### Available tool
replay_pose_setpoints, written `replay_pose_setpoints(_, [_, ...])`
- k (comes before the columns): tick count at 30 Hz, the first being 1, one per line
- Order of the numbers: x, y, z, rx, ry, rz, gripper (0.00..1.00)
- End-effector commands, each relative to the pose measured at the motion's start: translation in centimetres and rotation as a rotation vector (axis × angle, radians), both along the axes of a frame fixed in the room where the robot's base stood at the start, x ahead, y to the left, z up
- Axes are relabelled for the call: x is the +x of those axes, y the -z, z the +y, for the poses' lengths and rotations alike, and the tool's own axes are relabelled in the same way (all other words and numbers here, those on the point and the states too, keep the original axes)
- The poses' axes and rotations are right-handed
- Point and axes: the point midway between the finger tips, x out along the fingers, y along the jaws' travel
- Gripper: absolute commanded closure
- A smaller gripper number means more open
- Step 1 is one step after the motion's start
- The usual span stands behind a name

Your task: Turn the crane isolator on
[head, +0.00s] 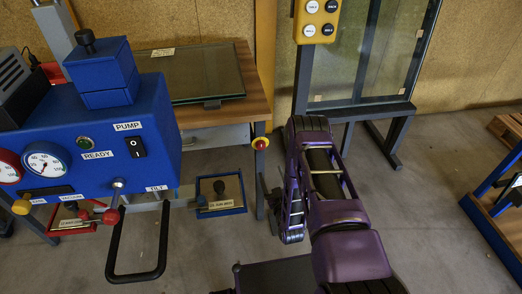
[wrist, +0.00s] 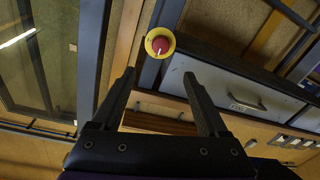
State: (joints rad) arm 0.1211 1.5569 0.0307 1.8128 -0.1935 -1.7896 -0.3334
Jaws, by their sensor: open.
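In the head view my purple arm mostly hides the gripper, low right of the knob.
The blue vacuum lifter (head: 120,125) with gauges, a PUMP switch and a black loop handle hangs at left. A glass pane lies on the bench (head: 262,95). A grey drawer (wrist: 240,95) is right of the knob. A glass frame (head: 303,80) with a yellow button box stands behind.

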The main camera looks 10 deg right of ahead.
Motion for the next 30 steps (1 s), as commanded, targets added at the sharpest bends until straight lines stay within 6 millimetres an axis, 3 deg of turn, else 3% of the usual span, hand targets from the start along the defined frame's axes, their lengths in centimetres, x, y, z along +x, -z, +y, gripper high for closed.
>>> replay_pose_setpoints(3, [2.8,0.0,0.2,-0.002,-0.001,-0.005,0.23])
replay_pose_setpoints(15, [11.0,0.0,0.8,-0.001,-0.001,-0.004,0.23])
replay_pose_setpoints(21, [13.2,0.0,0.9,-0.001,-0.001,-0.002,0.23])
replay_pose_setpoints(30, [13.7,0.0,1.0,-0.001,-0.002,0.000,0.23])
